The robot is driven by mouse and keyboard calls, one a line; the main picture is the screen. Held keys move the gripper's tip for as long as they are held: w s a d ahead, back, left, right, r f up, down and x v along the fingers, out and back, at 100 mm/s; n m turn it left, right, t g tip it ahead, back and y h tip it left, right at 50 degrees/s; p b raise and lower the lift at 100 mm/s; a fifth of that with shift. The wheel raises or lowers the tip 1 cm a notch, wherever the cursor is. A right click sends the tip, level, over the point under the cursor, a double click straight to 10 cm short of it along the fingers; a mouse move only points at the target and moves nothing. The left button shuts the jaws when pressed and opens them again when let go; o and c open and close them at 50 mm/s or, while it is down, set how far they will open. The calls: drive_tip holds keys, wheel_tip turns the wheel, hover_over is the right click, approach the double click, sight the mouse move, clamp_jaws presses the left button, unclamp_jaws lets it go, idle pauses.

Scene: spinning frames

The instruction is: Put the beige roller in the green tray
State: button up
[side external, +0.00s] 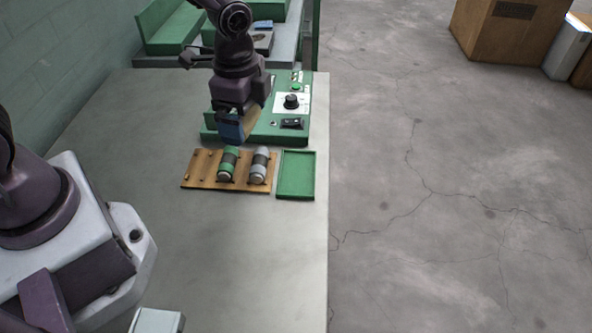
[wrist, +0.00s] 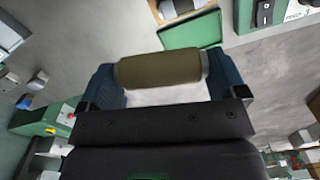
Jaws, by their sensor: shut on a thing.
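The beige roller (wrist: 160,69) lies crosswise between the two blue fingers of my gripper (wrist: 162,82) in the wrist view. My gripper is shut on it, and the fingers press its two ends. In the side view my gripper (side external: 239,131) holds the roller above the table, just behind the wooden rack, and the roller is partly hidden by a finger. The green tray (side external: 296,175) is a shallow, empty rectangle right of the rack, and my gripper is to the left of it and behind it. Part of the tray (wrist: 192,36) shows beyond the roller in the wrist view.
The wooden rack (side external: 194,180) holds a green-banded roller (side external: 229,163) and a grey roller (side external: 260,165); its left pegs are bare. A green machine with a control panel (side external: 291,102) stands behind. The table (side external: 235,250) is clear in front; its right edge is close to the tray.

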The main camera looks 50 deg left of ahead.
drive_tip(key=s+d+f+n, duration=0.1)
drive_tip(key=s+f+n, duration=0.1)
drive_tip(key=s, duration=0.3)
hover_over(297, 174)
wheel_tip(297, 174, down, 9)
drive_tip(key=shift+s+f, duration=0.1)
drive_tip(key=shift+s, duration=0.05)
drive_tip(key=shift+w+f, duration=0.2)
drive_tip(key=shift+f, duration=1.5)
drive_tip(key=shift+f, duration=0.15)
drive_tip(key=o, duration=0.7)
